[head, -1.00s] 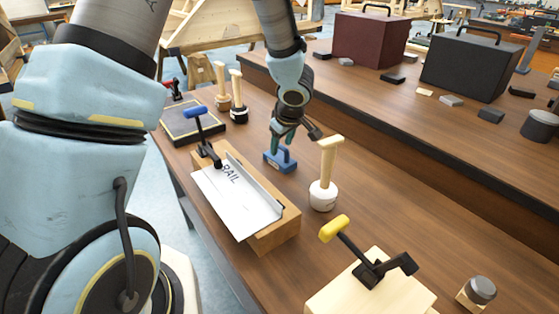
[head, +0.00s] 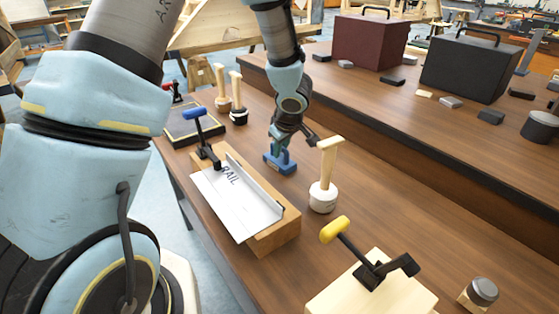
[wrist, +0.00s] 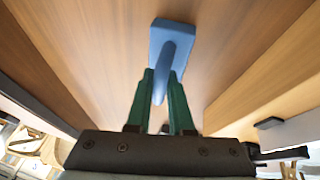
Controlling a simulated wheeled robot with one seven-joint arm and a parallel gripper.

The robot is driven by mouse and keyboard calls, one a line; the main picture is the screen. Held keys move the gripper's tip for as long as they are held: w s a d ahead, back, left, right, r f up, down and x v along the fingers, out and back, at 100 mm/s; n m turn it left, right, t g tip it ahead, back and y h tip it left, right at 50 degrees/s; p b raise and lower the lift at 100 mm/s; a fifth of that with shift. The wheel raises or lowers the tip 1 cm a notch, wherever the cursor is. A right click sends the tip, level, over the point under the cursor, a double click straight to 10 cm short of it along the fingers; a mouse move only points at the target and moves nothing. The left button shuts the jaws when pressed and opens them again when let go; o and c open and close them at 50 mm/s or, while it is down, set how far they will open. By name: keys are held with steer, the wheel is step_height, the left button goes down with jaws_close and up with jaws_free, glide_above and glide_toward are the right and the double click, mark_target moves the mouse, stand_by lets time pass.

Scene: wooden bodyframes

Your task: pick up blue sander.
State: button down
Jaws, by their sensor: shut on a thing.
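The blue sander (head: 281,163) rests on the wooden table, between the block with the RAIL sheet and the white-based mallet-like tool. It has a flat base and a raised handle. My gripper (head: 277,149) is above it with its fingers down at the handle. In the wrist view the sander (wrist: 174,38) lies ahead, and the green fingers of my gripper (wrist: 161,92) are shut on its handle, one on each side. The sander appears to be still on the table top.
The RAIL sheet (head: 233,200) lies on a wood block (head: 275,236) to the left, with a blue-handled clamp (head: 199,125). A wooden-handled white tool (head: 323,195) stands close on the right. A yellow-handled clamp (head: 350,240) is nearer. Bare table lies between the white tool and raised bench.

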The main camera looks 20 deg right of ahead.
stand_by(0.5)
step_height(320, 180, up, 18)
steer(key=p, duration=0.6)
steer(key=c, duration=1.3)
jaws_free()
jaws_close()
